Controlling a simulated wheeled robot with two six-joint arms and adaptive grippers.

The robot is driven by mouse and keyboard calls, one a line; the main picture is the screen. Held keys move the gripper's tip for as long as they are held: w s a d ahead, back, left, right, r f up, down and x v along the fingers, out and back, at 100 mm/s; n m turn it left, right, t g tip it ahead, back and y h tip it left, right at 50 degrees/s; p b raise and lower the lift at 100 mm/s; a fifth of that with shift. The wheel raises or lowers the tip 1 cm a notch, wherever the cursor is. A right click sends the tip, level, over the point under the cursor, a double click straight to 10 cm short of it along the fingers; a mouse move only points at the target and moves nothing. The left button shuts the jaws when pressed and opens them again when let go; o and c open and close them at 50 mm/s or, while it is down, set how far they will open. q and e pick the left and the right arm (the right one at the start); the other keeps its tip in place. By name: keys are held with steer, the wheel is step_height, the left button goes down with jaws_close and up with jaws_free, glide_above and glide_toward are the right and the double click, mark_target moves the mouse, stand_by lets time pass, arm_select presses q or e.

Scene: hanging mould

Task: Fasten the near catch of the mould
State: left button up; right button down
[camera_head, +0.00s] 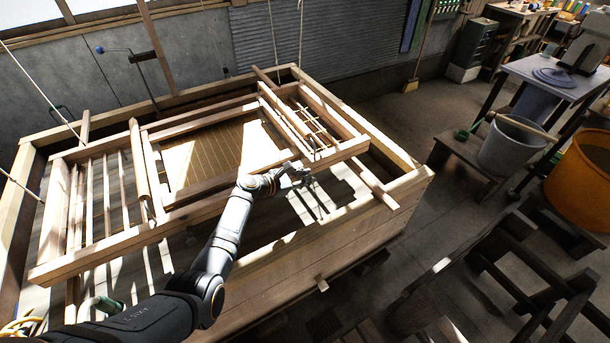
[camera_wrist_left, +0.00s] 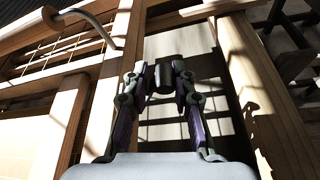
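The mould is a wooden frame (camera_head: 110,253) with a slatted screen (camera_head: 225,150), lying over the large wooden vat (camera_head: 330,245). My left gripper (camera_head: 303,176) is at the near rail of the mould, towards its right end. In the left wrist view its two fingers (camera_wrist_left: 160,76) stand apart, with a short dark cylinder (camera_wrist_left: 163,79) seen between their tips; I cannot tell whether they touch it or what it belongs to. A curved grey metal bar (camera_wrist_left: 92,19) rises from the wood ahead to the left. I cannot clearly make out the near catch. My right gripper is out of view.
Cords hang above the vat. A grey bucket (camera_head: 508,150) on a low stool, an orange tub (camera_head: 583,182) and dark trestles (camera_head: 530,265) stand to the right. Floor is clear between the vat and the stool.

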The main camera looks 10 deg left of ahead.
arm_select(q)
steer(key=shift+o, duration=1.2)
steer(key=shift+w+r, duration=0.1)
steer(key=shift+r, duration=0.1)
steer(key=shift+a, duration=0.15)
steer(key=shift+v, duration=5.9)
steer(key=shift+c, duration=0.3)
